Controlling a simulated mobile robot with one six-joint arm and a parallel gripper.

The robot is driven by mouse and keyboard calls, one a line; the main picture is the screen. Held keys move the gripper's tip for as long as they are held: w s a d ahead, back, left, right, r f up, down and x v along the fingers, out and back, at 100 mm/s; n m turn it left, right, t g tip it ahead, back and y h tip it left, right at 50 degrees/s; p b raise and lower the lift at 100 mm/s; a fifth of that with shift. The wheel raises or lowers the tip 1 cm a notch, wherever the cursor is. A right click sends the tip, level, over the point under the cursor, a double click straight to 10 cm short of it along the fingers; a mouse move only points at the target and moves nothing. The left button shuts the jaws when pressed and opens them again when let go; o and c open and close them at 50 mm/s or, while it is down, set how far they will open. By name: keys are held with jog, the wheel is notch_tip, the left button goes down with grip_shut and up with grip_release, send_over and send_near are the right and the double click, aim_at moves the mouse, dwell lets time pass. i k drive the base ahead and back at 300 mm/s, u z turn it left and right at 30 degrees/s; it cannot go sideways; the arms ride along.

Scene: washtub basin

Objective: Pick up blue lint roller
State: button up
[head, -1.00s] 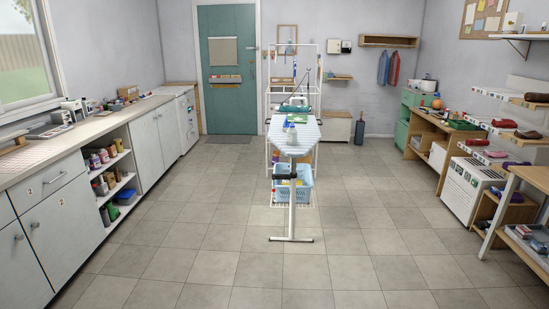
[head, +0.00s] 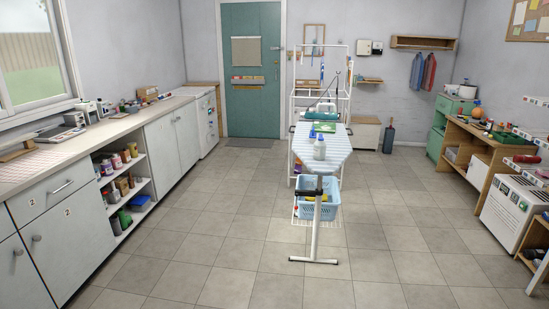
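I cannot make out a blue lint roller for certain in the head view; small items on the counter and shelves are too small to tell. My gripper is not in view.
A long counter (head: 112,130) with small items runs along the left, above open shelves (head: 132,160) of jars. An ironing board (head: 334,157) with a bottle (head: 319,148) stands mid-room, a blue basket (head: 318,205) under it. A wooden bench (head: 478,142) is at right. Floor (head: 200,240) is clear.

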aim_at(312, 136)
jog(key=u, duration=0.25)
jog(key=i, duration=1.65)
jog(key=u, duration=0.5)
jog(key=i, duration=1.65)
jog(key=u, duration=0.1)
